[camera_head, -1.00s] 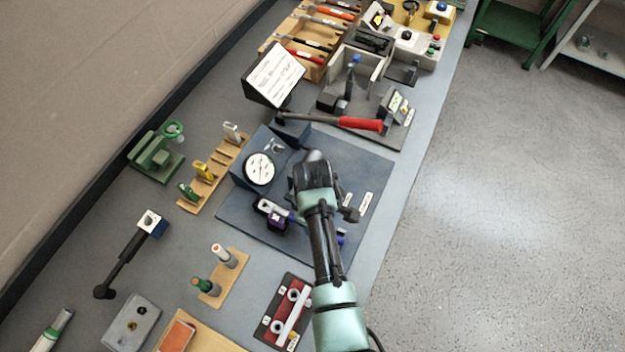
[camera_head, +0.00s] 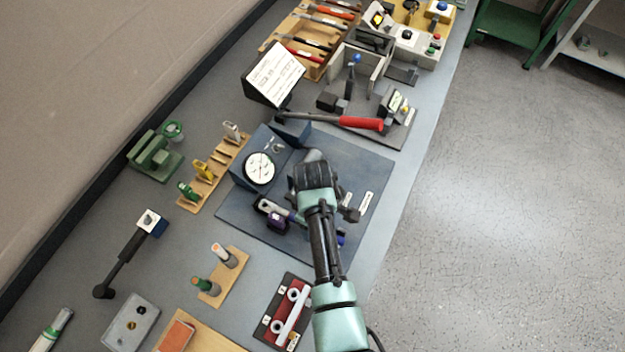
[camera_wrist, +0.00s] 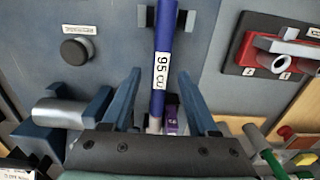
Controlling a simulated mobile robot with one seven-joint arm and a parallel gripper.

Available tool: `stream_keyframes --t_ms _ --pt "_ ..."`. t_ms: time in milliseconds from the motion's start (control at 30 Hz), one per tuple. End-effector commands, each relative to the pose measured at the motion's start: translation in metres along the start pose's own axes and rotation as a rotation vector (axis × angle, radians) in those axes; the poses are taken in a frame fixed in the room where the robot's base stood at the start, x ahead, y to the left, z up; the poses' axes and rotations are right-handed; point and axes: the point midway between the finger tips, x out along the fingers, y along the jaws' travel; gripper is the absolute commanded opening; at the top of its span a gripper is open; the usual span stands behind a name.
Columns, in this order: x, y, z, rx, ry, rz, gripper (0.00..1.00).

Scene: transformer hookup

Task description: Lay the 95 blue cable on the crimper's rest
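The blue cable (camera_wrist: 163,50), labelled 95 cu, runs between the two fingers of my gripper (camera_wrist: 158,78) in the wrist view. Gaps show on both sides of it, so the fingers are open around it. Its far part passes between the dark prongs of the rest (camera_wrist: 190,20); I cannot tell whether it touches them. Its near end points at the purple die (camera_wrist: 171,122). In the head view the crimper's plate (camera_head: 245,222) lies under my arm. A bit of blue cable (camera_head: 341,238) shows right of my arm; my fingers are hidden there.
A black knob (camera_wrist: 75,50) stands left of the cable on the plate. A red-black busbar board (camera_head: 284,312) lies below the plate. The gauge (camera_head: 260,168) and a red-handled lever (camera_head: 360,124) are close by. The bench's right edge borders open floor.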

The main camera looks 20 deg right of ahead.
Motion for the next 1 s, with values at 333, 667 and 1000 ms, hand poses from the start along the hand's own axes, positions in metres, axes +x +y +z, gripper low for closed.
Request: stream_keyframes --t_ms 333,667,1000 --pt "-0.005 -0.001 0.0 0.0 -0.001 -0.001 0.59" --pt "-0.033 0.0 0.0 0.0 -0.001 -0.001 0.59" --pt "-0.06 0.0 0.0 0.0 -0.001 -0.001 0.59"
